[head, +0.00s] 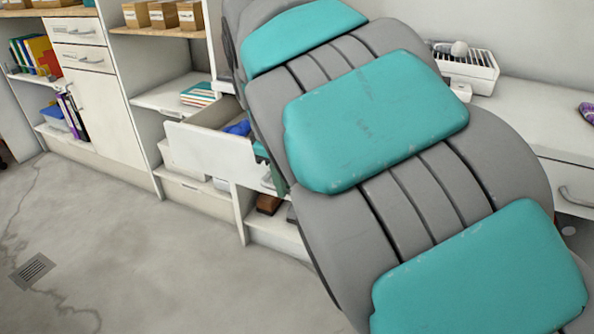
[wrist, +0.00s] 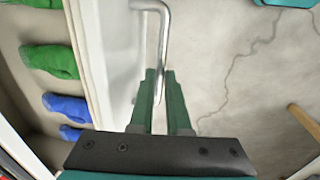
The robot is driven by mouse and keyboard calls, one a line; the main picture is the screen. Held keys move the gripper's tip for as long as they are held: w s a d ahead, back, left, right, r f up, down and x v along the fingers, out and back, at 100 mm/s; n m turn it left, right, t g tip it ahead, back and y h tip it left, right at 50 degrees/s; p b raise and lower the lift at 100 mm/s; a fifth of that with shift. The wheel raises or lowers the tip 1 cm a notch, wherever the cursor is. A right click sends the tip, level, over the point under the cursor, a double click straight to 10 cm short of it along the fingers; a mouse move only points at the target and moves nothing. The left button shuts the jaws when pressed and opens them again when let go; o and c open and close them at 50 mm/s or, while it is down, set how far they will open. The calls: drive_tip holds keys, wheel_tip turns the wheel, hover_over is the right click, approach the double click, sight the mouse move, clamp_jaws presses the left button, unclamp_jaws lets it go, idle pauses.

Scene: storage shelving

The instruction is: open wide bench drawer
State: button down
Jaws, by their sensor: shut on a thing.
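The white bench drawer (head: 200,150) stands pulled out from the bench, left of my arm in the head view. Blue contents (head: 238,128) show inside it. In the wrist view its front panel (wrist: 118,45) runs along the left of my gripper. My gripper (wrist: 163,98) has its green fingers shut on the metal bar handle (wrist: 164,38). The handle's near end is hidden between the fingers. Green gloves (wrist: 50,60) and blue gloves (wrist: 66,107) lie in a row inside the drawer. My arm hides the drawer's right part in the head view.
A white cabinet (head: 105,115) and shelves stand at the left. Books (head: 197,94) lie on a shelf behind the drawer. A white rack (head: 466,68) sits on the counter at right. The concrete floor (head: 130,240) before the drawer is clear, with a drain grate (head: 32,271).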

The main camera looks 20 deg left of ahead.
drive_tip(key=s+b, duration=0.1)
drive_tip(key=s, duration=0.7)
drive_tip(key=shift+s+a+b, duration=0.2)
drive_tip(key=shift+a+b, duration=0.1)
drive_tip(key=shift+b, duration=0.1)
drive_tip(key=c, duration=0.9)
unclamp_jaws()
drive_tip(key=shift+r, duration=0.1)
drive_tip(key=r, duration=0.2)
drive_tip(key=s+r, duration=0.1)
drive_tip(key=r, duration=0.4)
drive_tip(key=shift+s+r+p, duration=0.2)
drive_tip(key=shift+s+p, duration=0.05)
drive_tip(key=shift+p, duration=0.05)
